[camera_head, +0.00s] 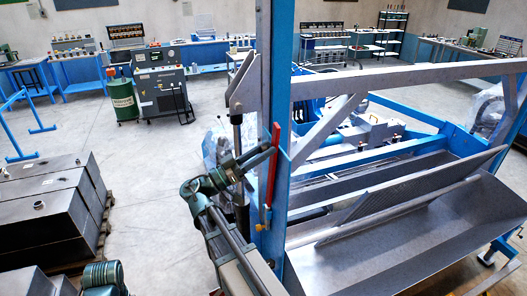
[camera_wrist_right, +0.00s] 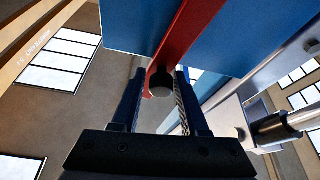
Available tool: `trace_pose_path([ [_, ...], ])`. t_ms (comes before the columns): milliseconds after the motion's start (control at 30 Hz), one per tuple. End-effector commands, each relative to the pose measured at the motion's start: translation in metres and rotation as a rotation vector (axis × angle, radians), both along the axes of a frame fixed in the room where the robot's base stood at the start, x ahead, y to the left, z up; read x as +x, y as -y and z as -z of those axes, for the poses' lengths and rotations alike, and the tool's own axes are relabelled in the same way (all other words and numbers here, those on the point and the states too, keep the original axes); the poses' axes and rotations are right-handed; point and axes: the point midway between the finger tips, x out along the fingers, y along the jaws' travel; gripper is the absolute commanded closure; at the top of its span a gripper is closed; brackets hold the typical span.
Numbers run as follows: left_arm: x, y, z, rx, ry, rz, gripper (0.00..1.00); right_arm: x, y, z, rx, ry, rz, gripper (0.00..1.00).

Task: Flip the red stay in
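The red stay (camera_head: 273,165) is a narrow bar standing nearly upright along the blue post (camera_head: 279,60) in the head view. Its lower end reaches a small brass-coloured fitting (camera_head: 264,217). My right gripper (camera_head: 268,152) comes from the left and has its fingertips at the stay. In the right wrist view the red stay (camera_wrist_right: 178,35) comes down between the two fingers of my right gripper (camera_wrist_right: 158,85), with a dark round knob (camera_wrist_right: 160,82) in the gap. The fingers are apart; contact with the stay is not clear.
A grey metal trough (camera_head: 400,245) with a perforated flap (camera_head: 420,185) lies right of the post. Dark metal boxes (camera_head: 50,205) stand on a pallet at left.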

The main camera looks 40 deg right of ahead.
Motion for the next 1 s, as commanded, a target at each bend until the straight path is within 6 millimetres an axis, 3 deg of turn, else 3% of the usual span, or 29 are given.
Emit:
trace_pose_path([
  [100,0.0000,0.0000,0.0000,0.000,0.000,0.000,0.50,0.0002,0.0000,0.0003,0.001,-0.001,0.000,1.00],
  [1000,0.0000,0.0000,0.0001,0.000,0.000,0.000,0.50,-0.0001,0.0001,0.0006,0.003,-0.002,0.000,1.00],
])
